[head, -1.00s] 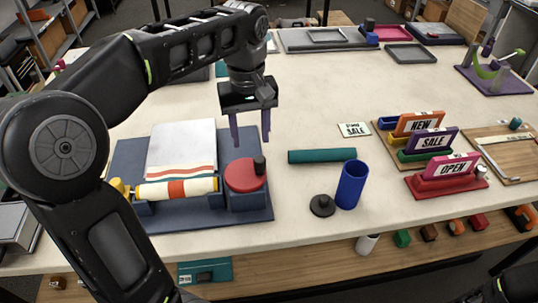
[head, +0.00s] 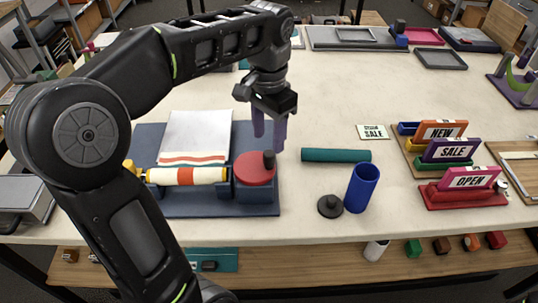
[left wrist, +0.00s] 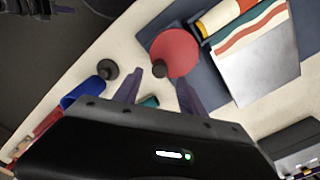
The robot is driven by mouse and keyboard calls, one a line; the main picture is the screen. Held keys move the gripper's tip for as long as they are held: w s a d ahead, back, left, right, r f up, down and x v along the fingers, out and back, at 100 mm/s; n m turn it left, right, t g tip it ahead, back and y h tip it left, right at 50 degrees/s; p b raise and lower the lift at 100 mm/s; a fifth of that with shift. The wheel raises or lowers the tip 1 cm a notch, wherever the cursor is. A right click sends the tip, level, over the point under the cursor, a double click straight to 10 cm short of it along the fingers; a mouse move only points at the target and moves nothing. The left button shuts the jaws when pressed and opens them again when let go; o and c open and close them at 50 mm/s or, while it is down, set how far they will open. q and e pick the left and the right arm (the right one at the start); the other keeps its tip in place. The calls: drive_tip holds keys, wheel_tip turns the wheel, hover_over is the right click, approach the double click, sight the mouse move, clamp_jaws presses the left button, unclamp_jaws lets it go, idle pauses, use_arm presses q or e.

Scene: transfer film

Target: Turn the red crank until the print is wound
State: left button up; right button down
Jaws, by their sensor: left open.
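The red crank (head: 250,171) is a flat disc with a dark upright knob (head: 269,161) near its edge. It sits on the right end of a blue press base (head: 215,208). A striped roller (head: 190,175) lies left of it, and a white print sheet (head: 200,135) with red and teal stripes lies flat behind the roller. My left gripper (head: 268,142) is open and empty, fingers pointing down at the knob. In the left wrist view the knob (left wrist: 159,69) appears between the fingertips (left wrist: 158,77); the remaining height is unclear. My right gripper is out of view.
SALE, NEW and OPEN signs (head: 470,178) stand farther right. The table behind the cylinder is mostly clear.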

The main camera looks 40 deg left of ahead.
sight(269, 153)
use_arm(q)
wheel_tip(269, 153, down, 7)
drive_tip(key=shift+r, duration=0.1)
drive_tip(key=shift+c, duration=0.3)
clamp_jaws()
idle(0.4)
